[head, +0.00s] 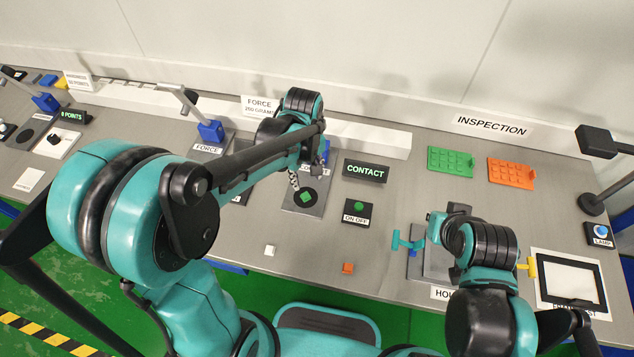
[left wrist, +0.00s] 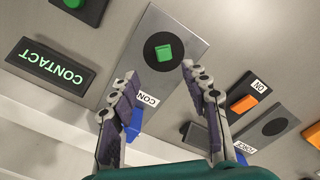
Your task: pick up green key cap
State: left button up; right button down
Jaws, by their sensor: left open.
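The green key cap (head: 306,197) sits on a black disc on a grey plate (head: 297,208), in the middle of the bench. In the left wrist view the green key cap (left wrist: 164,52) lies on its black disc, just beyond the fingertips and roughly between their lines. My left gripper (left wrist: 158,70) is open and empty, its two fingers apart and not touching the cap. In the head view the left gripper (head: 307,176) is partly hidden by its own wrist, close to the cap. My right arm is over the right part of the bench; its fingers do not show.
A CONTACT display (head: 365,171) and a green ON OFF button (head: 358,206) stand right of the plate. A white cap (head: 269,250) and an orange cap (head: 347,267) lie near the front edge. A green tray (head: 451,162) and an orange tray (head: 511,173) are at the back right.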

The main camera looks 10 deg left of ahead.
aim_at(306, 195)
pick_arm(q)
notch_tip(306, 195, down, 2)
jog(key=shift+s+f+b, duration=0.1)
jog(key=shift+b, duration=0.3)
jog(key=shift+s+a+f, duration=0.1)
jog(key=shift+a+f, duration=0.05)
jog(key=shift+f, duration=0.2)
notch_tip(306, 195, down, 5)
jog(key=shift+s+r+b, duration=0.1)
jog(key=shift+r+b, duration=0.05)
jog(key=shift+b, duration=1.05)
jog(key=shift+r, duration=0.1)
jog(key=shift+c, duration=0.4)
jog(key=c, duration=0.8)
jog(key=shift+c, duration=0.2)
